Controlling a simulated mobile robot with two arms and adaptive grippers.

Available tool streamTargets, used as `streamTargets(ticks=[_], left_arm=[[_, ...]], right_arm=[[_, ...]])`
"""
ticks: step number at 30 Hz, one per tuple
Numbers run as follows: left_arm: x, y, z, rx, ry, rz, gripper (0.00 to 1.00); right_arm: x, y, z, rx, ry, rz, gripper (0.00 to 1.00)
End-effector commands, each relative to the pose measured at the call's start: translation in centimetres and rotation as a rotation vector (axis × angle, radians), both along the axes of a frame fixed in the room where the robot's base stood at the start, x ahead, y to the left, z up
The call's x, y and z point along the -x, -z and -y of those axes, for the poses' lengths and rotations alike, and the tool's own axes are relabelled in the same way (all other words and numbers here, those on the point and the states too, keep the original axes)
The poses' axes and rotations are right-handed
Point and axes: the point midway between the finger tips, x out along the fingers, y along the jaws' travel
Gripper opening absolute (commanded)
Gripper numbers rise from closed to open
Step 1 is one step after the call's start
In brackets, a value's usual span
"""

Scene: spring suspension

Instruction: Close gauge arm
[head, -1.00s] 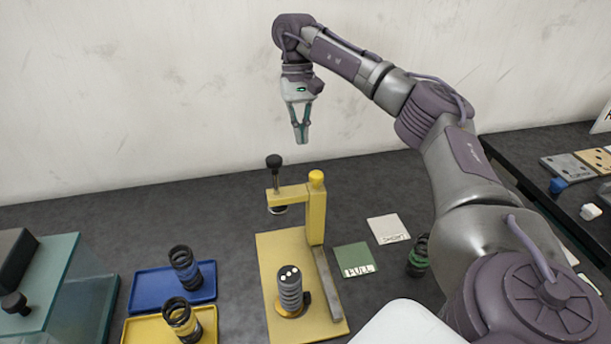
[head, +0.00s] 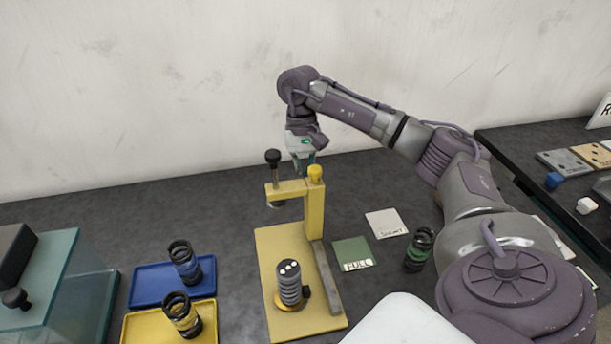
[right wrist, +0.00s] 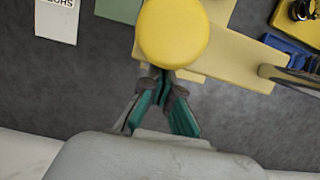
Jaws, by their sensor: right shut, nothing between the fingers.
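The yellow gauge stands on a yellow base plate (head: 282,247), with an upright post (head: 314,225) topped by a round yellow cap (head: 315,173). Its gauge arm (head: 287,190) reaches left from the post and carries a black knob (head: 273,158). A dark coil spring (head: 290,283) stands on the plate, in front of the arm. My right gripper (head: 301,173) is shut and empty, pointing down behind the arm beside the post. Its tips are partly hidden in the head view. In the right wrist view the fingers (right wrist: 165,80) are close to the yellow cap (right wrist: 172,32); contact is unclear. My left gripper is out of view.
Blue (head: 147,286) and yellow (head: 140,328) trays at left hold springs. A green FULL card (head: 352,252), a white card (head: 386,223) and a green-banded spring (head: 419,249) lie right of the gauge. A glass-sided box (head: 60,285) stands at far left.

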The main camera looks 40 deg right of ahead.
Motion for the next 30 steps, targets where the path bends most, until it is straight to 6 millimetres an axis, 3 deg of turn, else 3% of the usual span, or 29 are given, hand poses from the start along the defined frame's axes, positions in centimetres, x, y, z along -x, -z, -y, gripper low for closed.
streamTargets(ticks=[10,14,30], left_arm=[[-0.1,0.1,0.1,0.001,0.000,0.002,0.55],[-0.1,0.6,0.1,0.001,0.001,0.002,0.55],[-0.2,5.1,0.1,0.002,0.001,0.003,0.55]], right_arm=[[0.2,0.1,-0.1,0.000,0.000,0.000,0.00],[1.2,0.3,-0.5,0.001,-0.001,-0.001,0.00],[11.3,0.5,-6.1,0.002,-0.004,-0.001,0.00]])
